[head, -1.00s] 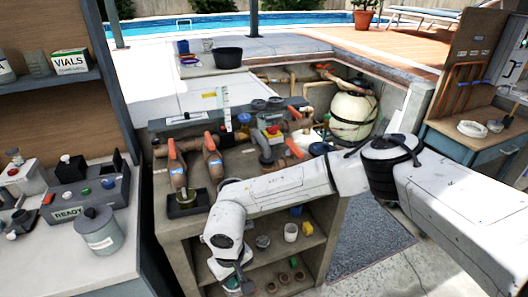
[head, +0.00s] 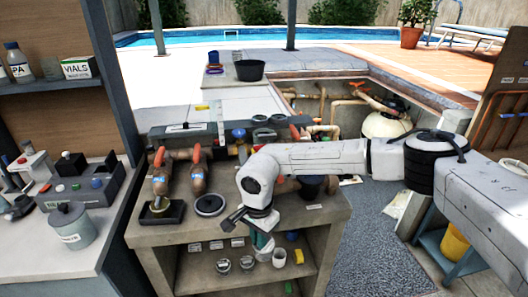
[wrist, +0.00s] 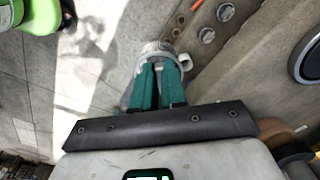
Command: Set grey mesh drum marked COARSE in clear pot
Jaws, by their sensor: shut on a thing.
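My gripper (wrist: 157,85) has green fingers, shut on a pale grey, round piece (wrist: 150,50) with a ribbed rim. No COARSE mark can be read on it. In the head view my gripper (head: 262,245) hangs in front of the counter's shelf, and the held piece is mostly hidden. I cannot tell whether this is the clear pot.
The shelf below holds grey cylinders (head: 224,264), a white mug (head: 279,258) and a yellow item (head: 299,256). Orange-handled valves (head: 159,180) stand on the counter's left. A grey canister (head: 72,226) is on the left bench. Grey matting (head: 375,235) lies clear at right.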

